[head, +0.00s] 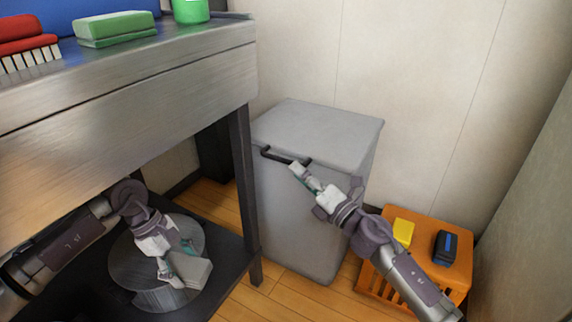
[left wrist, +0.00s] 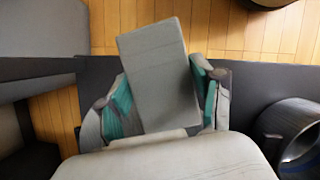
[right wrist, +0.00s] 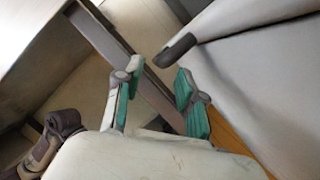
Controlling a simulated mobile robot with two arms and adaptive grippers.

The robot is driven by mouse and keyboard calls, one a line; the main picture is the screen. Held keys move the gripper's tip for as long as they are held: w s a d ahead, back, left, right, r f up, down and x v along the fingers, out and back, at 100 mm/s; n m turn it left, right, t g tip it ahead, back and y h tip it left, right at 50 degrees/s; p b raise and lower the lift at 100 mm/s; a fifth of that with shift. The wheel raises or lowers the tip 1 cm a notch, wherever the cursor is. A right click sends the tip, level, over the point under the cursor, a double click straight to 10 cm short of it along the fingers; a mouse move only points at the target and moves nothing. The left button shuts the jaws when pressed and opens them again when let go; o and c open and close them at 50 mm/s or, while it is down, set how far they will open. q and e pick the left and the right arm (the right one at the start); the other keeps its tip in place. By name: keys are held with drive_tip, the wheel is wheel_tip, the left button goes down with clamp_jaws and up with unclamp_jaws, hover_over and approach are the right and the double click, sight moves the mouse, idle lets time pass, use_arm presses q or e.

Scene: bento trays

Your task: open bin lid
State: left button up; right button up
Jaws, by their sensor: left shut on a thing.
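The grey bin (head: 318,225) stands against the wall, its flat lid (head: 325,125) down. A dark bar handle (head: 284,156) is at the lid's front edge, and its end (right wrist: 176,50) shows in the right wrist view. My right gripper (head: 298,172) is at the handle's right end in the head view. In the right wrist view its fingers (right wrist: 157,95) are apart with nothing held between them, and the handle end lies just beyond them. My left gripper (head: 172,268) is shut on a grey block (left wrist: 158,75), low under the table.
A metal-topped table (head: 130,85) with a dark leg (head: 240,180) is left of the bin. A round grey container (head: 128,270) stands on its lower shelf, below my left gripper. An orange crate (head: 440,240) bearing a yellow sponge (head: 403,231) and a dark blue item (head: 446,247) is at the right.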

sight(287, 161)
drive_tip(key=shift+b+x, duration=0.65)
drive_tip(key=shift+x, duration=2.1)
clamp_jaws()
